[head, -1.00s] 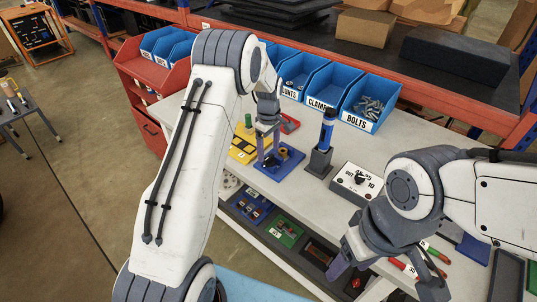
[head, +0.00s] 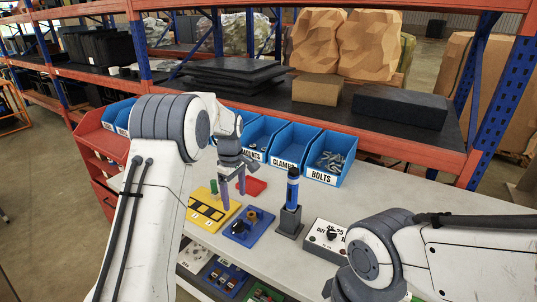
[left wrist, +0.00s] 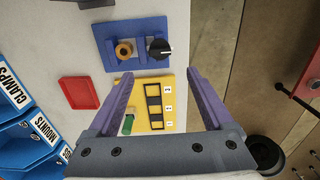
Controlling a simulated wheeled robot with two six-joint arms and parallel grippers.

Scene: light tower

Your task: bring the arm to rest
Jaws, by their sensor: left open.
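My left gripper (head: 233,192) hangs open and empty above the bench, fingers pointing down. In the left wrist view its two purple fingers (left wrist: 160,77) stand wide apart with nothing between them. Below them is a yellow plate (head: 208,211) with black windows and a green peg; it also shows in the left wrist view (left wrist: 170,121). Beside it is a blue plate (head: 248,227) with a brass ring and a black knob, clear in the left wrist view (left wrist: 117,34). My right arm comes in at the lower right; its gripper is outside the picture.
A red tray (head: 252,187) lies behind the plates. Blue bins (head: 333,163) line the bench's back under a shelf. A blue-black tool stands in a dark holder (head: 290,222). A grey box with a dial (head: 326,237) is near my right arm.

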